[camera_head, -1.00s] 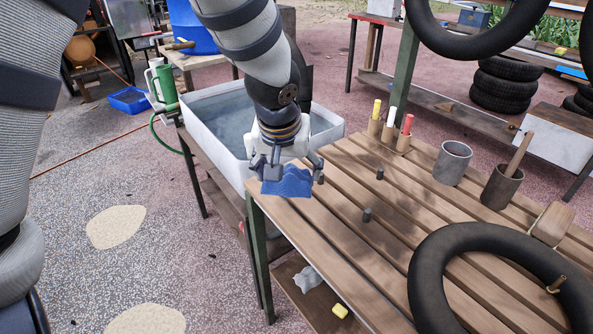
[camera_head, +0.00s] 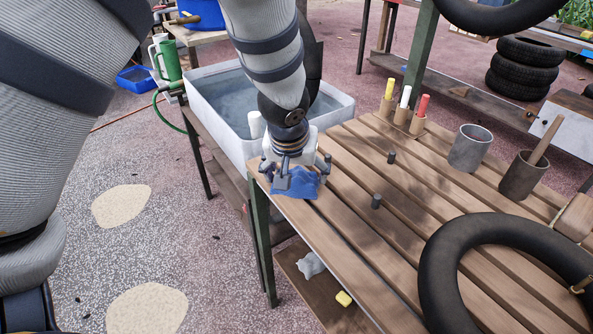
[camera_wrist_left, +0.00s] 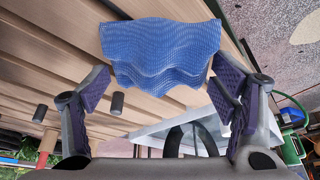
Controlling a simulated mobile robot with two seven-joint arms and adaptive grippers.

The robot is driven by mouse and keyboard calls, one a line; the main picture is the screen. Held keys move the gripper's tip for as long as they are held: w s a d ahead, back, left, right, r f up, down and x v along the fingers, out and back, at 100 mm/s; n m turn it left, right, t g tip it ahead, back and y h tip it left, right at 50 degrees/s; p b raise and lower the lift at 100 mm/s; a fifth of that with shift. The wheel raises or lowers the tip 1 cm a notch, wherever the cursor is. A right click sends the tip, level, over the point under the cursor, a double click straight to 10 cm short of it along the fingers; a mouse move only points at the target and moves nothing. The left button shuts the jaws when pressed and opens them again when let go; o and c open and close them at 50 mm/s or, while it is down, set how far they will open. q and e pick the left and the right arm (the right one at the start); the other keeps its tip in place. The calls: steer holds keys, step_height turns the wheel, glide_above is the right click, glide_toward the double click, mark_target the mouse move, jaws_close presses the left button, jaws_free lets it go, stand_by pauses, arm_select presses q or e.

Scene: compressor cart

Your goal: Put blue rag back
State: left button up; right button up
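The blue rag (camera_head: 297,185) is at the near-left corner of the slatted wooden table (camera_head: 345,235). My left gripper (camera_head: 296,172) is right at it, with a finger on either side. In the left wrist view the wavy blue rag (camera_wrist_left: 160,55) spans the space between the fingertips of my left gripper (camera_wrist_left: 162,75), which meet its side edges. Slats show behind the rag; I cannot tell whether it touches the table. My right gripper is not in view.
A water-filled white basin (camera_head: 342,108) stands behind the corner. Two dark pegs (camera_head: 376,200) stick up from the slats. Marker holders (camera_head: 402,120), a grey cup (camera_head: 469,148), a brush pot (camera_head: 522,177) and a black tyre (camera_head: 440,270) occupy the right side.

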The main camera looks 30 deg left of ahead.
arm_select(q)
steer(key=shift+o, duration=0.7)
steer(key=shift+r, duration=0.1)
steer(key=shift+r, duration=0.15)
steer(key=p+v, duration=0.2)
steer(key=v, duration=1)
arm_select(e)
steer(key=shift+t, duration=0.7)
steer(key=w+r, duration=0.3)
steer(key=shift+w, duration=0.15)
